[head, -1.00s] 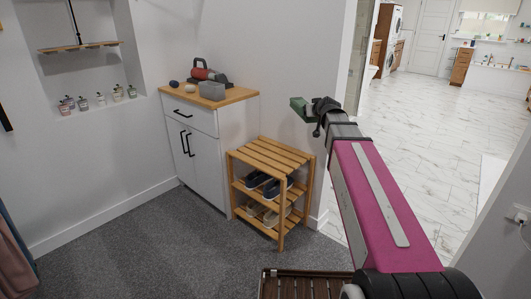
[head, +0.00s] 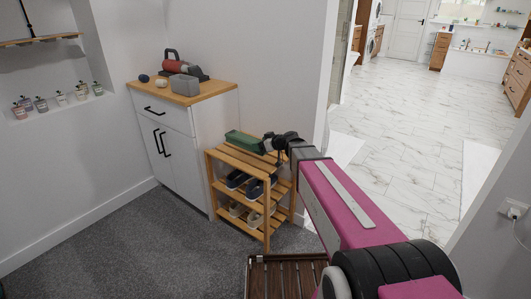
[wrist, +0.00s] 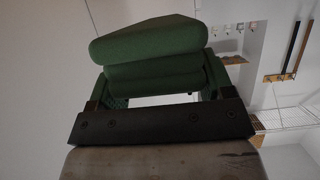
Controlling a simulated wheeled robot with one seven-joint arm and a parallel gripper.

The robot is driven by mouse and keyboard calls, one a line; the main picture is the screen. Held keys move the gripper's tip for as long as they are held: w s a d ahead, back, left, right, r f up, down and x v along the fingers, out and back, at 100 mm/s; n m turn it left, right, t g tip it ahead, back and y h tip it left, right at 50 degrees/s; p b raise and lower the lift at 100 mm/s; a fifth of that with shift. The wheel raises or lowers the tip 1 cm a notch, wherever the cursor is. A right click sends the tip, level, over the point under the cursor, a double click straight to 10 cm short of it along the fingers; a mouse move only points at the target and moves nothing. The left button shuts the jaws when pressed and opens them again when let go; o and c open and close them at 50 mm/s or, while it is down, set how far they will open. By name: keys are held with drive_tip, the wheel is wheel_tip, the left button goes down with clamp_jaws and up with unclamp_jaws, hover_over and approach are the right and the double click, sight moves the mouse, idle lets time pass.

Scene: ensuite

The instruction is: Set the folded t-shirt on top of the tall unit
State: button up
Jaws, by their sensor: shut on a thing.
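The folded t-shirt is green; it shows in the head view (head: 243,141) and as a thick, layered bundle in the wrist view (wrist: 150,45). My gripper (head: 264,145) is shut on it, with a finger at each side in the wrist view (wrist: 158,88). The shirt is held in front of the shoe rack's top in the picture; its exact height above the rack is hard to tell. A white cabinet with a wooden top (head: 215,93), a drawer and doors stands to the left of my gripper. No other taller unit shows clearly.
The cabinet top holds a red and grey object (head: 177,66), a grey box (head: 185,85) and small stones. A wooden shoe rack (head: 212,175) with shoes stands beside the cabinet. A slatted brown item (head: 255,275) lies low in front. Grey carpet is clear at left.

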drive_tip(key=w+d+f, duration=0.1)
drive_tip(key=w+d, duration=0.1)
drive_tip(key=w+d+f, duration=0.4)
drive_tip(key=w, duration=0.1)
drive_tip(key=shift+f, duration=2.2)
drive_tip(key=shift+s, duration=0.1)
drive_tip(key=o, duration=1)
drive_tip(key=shift+f, duration=0.1)
